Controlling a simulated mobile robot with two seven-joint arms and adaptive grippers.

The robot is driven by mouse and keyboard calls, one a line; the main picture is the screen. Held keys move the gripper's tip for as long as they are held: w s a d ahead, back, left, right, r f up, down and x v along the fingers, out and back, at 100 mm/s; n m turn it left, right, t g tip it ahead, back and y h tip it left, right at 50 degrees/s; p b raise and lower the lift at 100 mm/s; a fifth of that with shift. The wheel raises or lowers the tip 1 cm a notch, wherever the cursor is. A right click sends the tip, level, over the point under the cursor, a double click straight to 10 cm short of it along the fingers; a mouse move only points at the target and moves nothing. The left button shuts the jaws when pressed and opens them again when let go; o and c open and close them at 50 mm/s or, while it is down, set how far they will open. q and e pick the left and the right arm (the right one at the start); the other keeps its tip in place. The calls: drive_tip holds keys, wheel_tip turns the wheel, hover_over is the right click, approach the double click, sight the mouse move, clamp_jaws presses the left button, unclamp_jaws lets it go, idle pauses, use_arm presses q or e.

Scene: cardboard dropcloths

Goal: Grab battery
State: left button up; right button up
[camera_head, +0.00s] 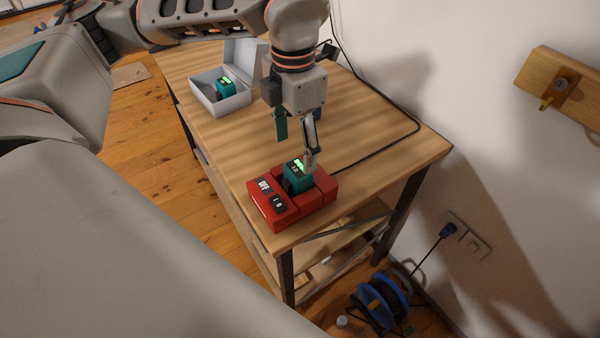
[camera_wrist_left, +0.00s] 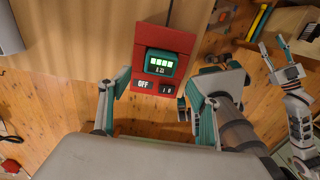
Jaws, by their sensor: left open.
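A teal battery (camera_head: 297,174) with a lit green display sits in the red charger (camera_head: 264,206) at the table's near corner. In the left wrist view the battery (camera_wrist_left: 161,63) shows four-sided and upright in the charger (camera_wrist_left: 180,41), beside an OFF label and a switch. My left gripper (camera_head: 296,150) is open, with its fingers above the battery and no visible grip on it. In the left wrist view its fingers (camera_wrist_left: 156,82) are spread to either side of the charger's near part. My right gripper (camera_wrist_left: 273,46) shows small at the right of the left wrist view, fingers apart and empty.
An open white box (camera_head: 205,97) holding another teal battery (camera_head: 226,87) stands farther back on the wooden table (camera_head: 180,65). A black cable (camera_head: 385,143) runs over the table. A blue cable reel (camera_head: 384,300) lies on the floor by the wall.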

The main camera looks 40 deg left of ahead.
sight(297, 168)
use_arm(q)
drive_tip(key=shift+s+f, duration=0.1)
drive_tip(key=shift+f, duration=0.85)
drive_tip(key=f, duration=0.5)
drive_tip(key=shift+w+d+f+b, duration=0.1)
drive_tip(key=shift+w+f+b, duration=0.15)
drive_tip(key=shift+f+b, duration=0.15)
drive_tip(key=shift+r, duration=0.15)
drive_tip(key=c, duration=1.5)
